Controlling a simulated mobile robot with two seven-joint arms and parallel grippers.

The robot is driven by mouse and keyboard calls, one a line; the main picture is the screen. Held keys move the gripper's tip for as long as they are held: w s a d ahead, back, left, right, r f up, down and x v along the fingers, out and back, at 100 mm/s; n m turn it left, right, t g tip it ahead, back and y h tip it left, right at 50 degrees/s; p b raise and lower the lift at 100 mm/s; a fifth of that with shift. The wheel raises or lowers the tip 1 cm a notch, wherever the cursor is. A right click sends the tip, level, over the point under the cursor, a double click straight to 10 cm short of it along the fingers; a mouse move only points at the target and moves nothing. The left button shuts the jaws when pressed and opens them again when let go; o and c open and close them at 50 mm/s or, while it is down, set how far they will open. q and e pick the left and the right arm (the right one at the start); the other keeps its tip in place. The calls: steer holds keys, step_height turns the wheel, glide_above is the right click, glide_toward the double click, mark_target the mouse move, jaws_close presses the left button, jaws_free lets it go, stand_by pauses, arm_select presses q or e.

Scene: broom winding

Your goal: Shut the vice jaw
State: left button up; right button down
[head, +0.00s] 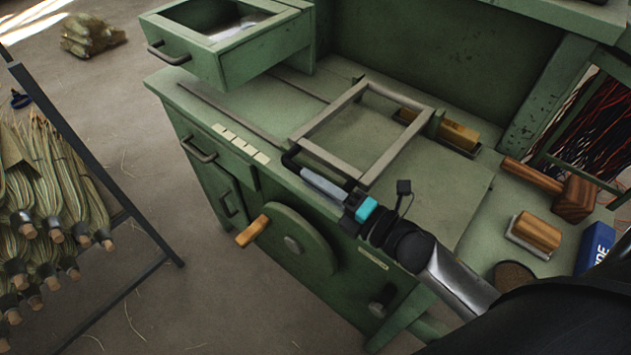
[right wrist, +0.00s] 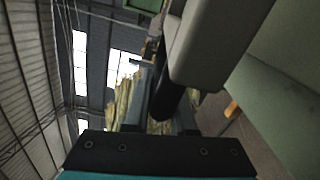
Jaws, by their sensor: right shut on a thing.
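The vice jaw (head: 401,150) is a grey rectangular frame lying on top of the green bench. A black handle (head: 291,155) is at its front edge. My right gripper (head: 306,172) is at that front edge, shut on the handle. In the right wrist view the black handle (right wrist: 163,103) stands between the fingers, beside a pale grey block (right wrist: 205,40) that looks like part of the jaw. The gripper hides part of the handle and front bar. My left gripper is not in view.
The green bench (head: 470,180) carries wood-backed brushes (head: 537,232), a mallet (head: 575,195) and a blue box (head: 595,245) at right. A crank wheel (head: 290,240) with a wooden knob is on its front. A rack of straw bundles (head: 45,200) stands left, with open floor between.

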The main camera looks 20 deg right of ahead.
steer(key=shift+d+f, duration=0.25)
steer(key=shift+f, duration=0.05)
steer(key=c, duration=0.9)
jaws_free()
steer(key=shift+w, duration=0.1)
steer(key=shift+o, duration=0.7)
steer(key=shift+a, duration=0.1)
steer(key=v, duration=1.5)
steer(key=shift+s, duration=0.25)
